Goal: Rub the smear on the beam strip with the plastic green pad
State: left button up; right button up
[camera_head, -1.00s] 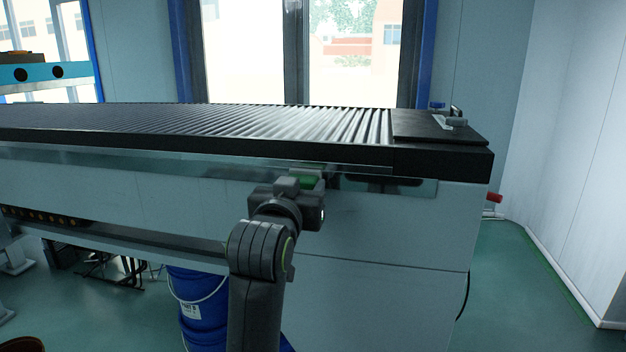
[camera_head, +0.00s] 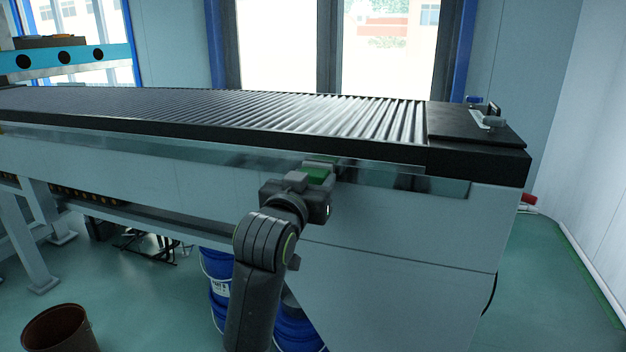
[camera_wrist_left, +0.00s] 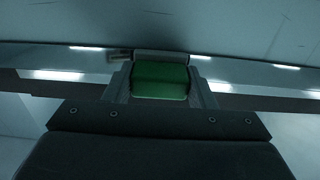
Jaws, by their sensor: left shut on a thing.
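The beam strip (camera_head: 230,160) is a shiny metal band along the beam's side, just under the black top edge. My left gripper (camera_head: 316,172) is shut on the green pad (camera_head: 318,175), in front of the strip's right part. In the left wrist view the green pad (camera_wrist_left: 160,80) sits between the fingers, close against the strip (camera_wrist_left: 60,60); I cannot tell whether it touches. A dark patch (camera_head: 405,180) shows on the strip right of the gripper, and a small brownish patch (camera_wrist_left: 120,55) shows left of the pad; I cannot tell smear from reflection. My right gripper is out of view.
A ribbed black surface (camera_head: 300,110) tops the beam, with a flat end plate (camera_head: 465,122) at the right. Blue buckets (camera_head: 218,270) stand beneath the beam. A brown bin (camera_head: 60,330) stands on the floor at lower left. Open floor lies at the right.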

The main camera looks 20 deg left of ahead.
pick_arm(q)
jog(key=shift+s, duration=0.7)
jog(key=shift+s+a+p, duration=0.1)
jog(key=shift+s+p, duration=0.7)
jog(key=shift+s, duration=1.5)
jog(key=shift+s, duration=0.1)
jog(key=s+p, duration=0.1)
jog(key=s, duration=0.2)
jog(key=shift+w+a, duration=0.1)
